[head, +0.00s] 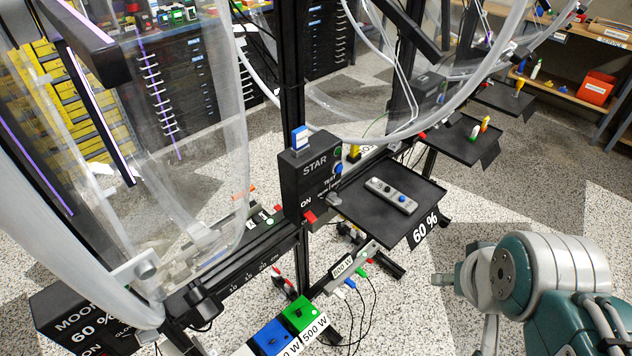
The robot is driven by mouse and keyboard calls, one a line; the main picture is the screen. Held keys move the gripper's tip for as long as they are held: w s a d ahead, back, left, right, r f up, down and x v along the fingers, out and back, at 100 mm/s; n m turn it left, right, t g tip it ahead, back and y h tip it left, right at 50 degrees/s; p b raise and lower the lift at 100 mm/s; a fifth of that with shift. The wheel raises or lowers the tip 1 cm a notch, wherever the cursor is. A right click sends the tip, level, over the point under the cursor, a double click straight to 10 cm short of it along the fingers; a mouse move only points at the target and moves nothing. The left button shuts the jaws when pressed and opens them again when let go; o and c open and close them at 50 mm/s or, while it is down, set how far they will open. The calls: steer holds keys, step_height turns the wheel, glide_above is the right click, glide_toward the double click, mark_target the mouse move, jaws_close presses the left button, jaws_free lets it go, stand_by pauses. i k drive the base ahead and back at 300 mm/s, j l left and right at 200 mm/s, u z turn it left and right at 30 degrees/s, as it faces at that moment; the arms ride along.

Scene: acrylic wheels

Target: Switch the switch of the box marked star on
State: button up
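The black box marked STAR (300,180) is mounted on a dark upright post near the middle of the head view. A red switch (309,217) is at its lower edge, beside a white ON label (306,204). I cannot tell the switch's position at this size. The box's right face carries a blue button (338,169) and a green one (338,152). A blue and white piece (299,138) stands on top. My teal and grey arm is at the lower right, apart from the box. Its gripper fingers do not show.
A black tray (375,215) marked 60 % holds a grey remote-like device (391,195) right of the box. Clear curved acrylic wheels flank the post. A MOON box (85,320) is at lower left. Green (300,315) and blue (271,338) power blocks and cables lie below.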

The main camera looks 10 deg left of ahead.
mark_target(309, 215)
steer(key=u, duration=0.85)
